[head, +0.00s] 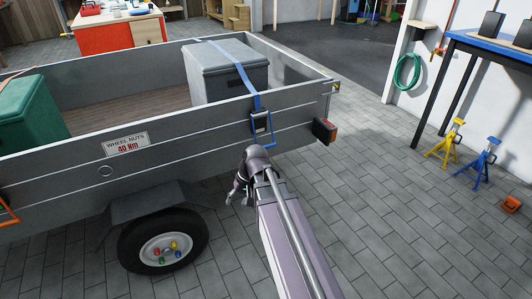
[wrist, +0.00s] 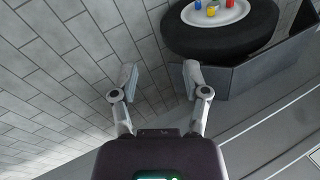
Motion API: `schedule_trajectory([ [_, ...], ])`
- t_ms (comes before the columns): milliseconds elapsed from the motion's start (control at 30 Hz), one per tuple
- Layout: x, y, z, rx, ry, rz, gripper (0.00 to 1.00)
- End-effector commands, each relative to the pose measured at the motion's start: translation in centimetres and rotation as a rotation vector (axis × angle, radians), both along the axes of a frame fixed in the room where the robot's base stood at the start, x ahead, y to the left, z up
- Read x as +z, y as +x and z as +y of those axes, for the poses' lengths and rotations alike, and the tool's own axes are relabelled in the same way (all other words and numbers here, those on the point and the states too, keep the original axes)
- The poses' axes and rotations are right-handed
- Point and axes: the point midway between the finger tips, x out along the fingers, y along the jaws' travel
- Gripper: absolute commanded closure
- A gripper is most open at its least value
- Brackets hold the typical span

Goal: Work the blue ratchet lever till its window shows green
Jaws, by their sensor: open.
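The blue ratchet (head: 262,124) hangs on the outside of the trailer's side wall, near its rear corner, at the lower end of a blue strap (head: 240,70). The strap runs over a grey lidded box (head: 222,78) in the trailer bed. The ratchet's window is too small to read. My gripper (head: 238,198) is below and a little left of the ratchet, apart from it, beside the trailer wall. In the wrist view, my gripper (wrist: 160,80) is open, with nothing between its fingers. The ratchet is not in the wrist view.
The trailer wall (head: 170,128) bears a wheel nuts sign (head: 126,144). The wheel (head: 163,241) with coloured nuts and its mudguard (head: 150,202) stand left of my gripper. A red tail light (head: 324,130) sticks out at the corner. Open paving (head: 400,230) lies to the right.

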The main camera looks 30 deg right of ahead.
Motion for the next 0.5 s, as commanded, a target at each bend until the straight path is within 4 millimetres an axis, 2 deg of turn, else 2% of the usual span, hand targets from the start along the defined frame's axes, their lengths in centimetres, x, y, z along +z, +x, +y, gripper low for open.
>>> schedule_trajectory([
  [33, -1.0, 1.4, -1.2, -0.036, 0.052, -0.01, 0.4],
  [133, -1.2, 3.1, -2.9, -0.096, 0.159, -0.034, 0.4],
  [367, -1.2, 6.8, -8.0, -0.23, 0.4, -0.111, 0.4],
  [500, -0.7, 8.7, -11.9, -0.309, 0.543, -0.168, 0.4],
])
